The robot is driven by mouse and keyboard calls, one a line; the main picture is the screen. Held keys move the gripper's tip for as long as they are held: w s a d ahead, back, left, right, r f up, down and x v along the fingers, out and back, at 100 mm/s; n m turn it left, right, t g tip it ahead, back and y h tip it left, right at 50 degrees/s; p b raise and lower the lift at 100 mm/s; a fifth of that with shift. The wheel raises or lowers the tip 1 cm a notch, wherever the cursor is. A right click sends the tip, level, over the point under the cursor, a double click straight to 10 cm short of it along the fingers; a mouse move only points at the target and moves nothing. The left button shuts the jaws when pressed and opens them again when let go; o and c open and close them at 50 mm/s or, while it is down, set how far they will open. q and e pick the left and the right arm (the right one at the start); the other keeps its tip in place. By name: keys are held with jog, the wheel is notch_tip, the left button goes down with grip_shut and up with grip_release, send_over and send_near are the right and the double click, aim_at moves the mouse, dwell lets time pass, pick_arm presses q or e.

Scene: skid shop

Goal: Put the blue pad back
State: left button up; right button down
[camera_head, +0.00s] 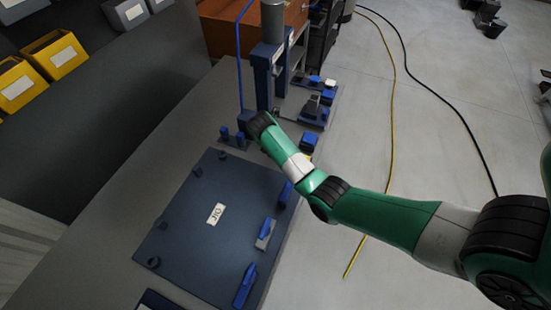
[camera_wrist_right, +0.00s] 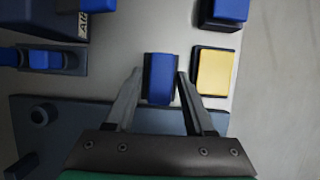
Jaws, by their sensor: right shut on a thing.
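The blue pad (camera_wrist_right: 159,78) is a small blue block between the two fingers of my right gripper (camera_wrist_right: 160,77) in the right wrist view. The fingers are shut on its sides. Whether it touches the bench below I cannot tell. In the head view my green right arm comes in from the right and hides the gripper and the pad. A yellow square pad (camera_wrist_right: 214,72) with a dark border lies just right of the gripper. It shows partly in the head view (camera_head: 308,157). My left gripper is not in view.
A dark blue jig plate (camera_head: 185,230) with pegs and blue-handled pieces (camera_head: 265,233) covers the near bench. A blue press column (camera_head: 264,80) stands beyond it. Another blue block (camera_head: 309,142) sits by the bench's right edge, with small fixtures (camera_head: 312,113) behind.

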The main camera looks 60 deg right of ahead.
jog(key=shift+w+d+f, duration=0.25)
jog(key=shift+d+f, duration=0.15)
jog(key=shift+f, duration=0.15)
jog(key=f+b, duration=0.2)
jog(key=f, duration=0.1)
jog(key=shift+w+d+f, duration=0.1)
jog(key=shift+d+f, duration=0.1)
jog(key=shift+f, duration=0.1)
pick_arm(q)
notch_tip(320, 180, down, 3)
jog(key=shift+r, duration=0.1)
pick_arm(e)
jog(key=shift+r, duration=0.1)
jog(key=shift+c, duration=2.1)
grip_release()
jog(key=shift+f, duration=0.25)
jog(key=shift+o, duration=0.8)
jog(key=shift+f, duration=0.1)
